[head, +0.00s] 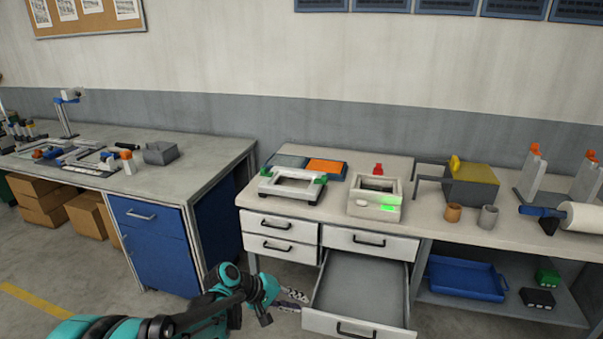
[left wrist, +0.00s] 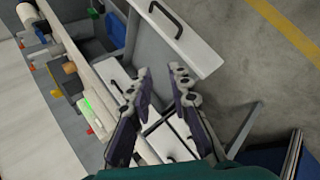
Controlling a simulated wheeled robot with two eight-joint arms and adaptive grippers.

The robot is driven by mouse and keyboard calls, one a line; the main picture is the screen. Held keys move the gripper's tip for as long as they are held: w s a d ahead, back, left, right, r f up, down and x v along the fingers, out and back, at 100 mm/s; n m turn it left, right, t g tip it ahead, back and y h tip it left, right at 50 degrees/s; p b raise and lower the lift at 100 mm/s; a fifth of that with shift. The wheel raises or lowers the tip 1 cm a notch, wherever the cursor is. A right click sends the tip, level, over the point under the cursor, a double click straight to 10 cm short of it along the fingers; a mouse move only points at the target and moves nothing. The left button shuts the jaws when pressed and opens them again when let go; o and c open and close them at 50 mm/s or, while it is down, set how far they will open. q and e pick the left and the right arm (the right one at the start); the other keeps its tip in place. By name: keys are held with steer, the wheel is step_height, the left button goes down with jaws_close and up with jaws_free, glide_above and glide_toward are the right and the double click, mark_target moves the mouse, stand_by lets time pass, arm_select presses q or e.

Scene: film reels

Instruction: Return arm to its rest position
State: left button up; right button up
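My left arm comes in from the bottom left of the head view. Its gripper (head: 288,300) is low in front of the drawer unit, just left of the pulled-out drawer (head: 362,280). In the left wrist view the two fingers of my left gripper (left wrist: 163,78) stand apart with nothing between them. The drawer's front with its black handle (left wrist: 172,22) shows beyond the fingertips, apart from them. The drawer looks empty in the head view. My right gripper is in neither view.
The right workbench (head: 423,213) carries a white-and-green frame (head: 268,187), a grey box with a green light (head: 362,203) and a yellow-lidded box (head: 472,183). A blue tray (head: 467,277) lies on its shelf. A blue cabinet (head: 152,245) stands left. Floor between is open.

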arm_select(q)
steer(key=s+a+r+m+t+y, duration=0.1)
steer(key=s+a+r+m+y, duration=0.1)
steer(key=s+a, duration=0.6)
steer(key=s+a+r+m+t+y, duration=0.2)
steer(key=s+a+y, duration=0.4)
steer(key=s, duration=0.9)
steer(key=shift+a+r+m+y, duration=0.3)
steer(key=shift+a+r+m, duration=0.3)
steer(key=shift+a+r, duration=0.6)
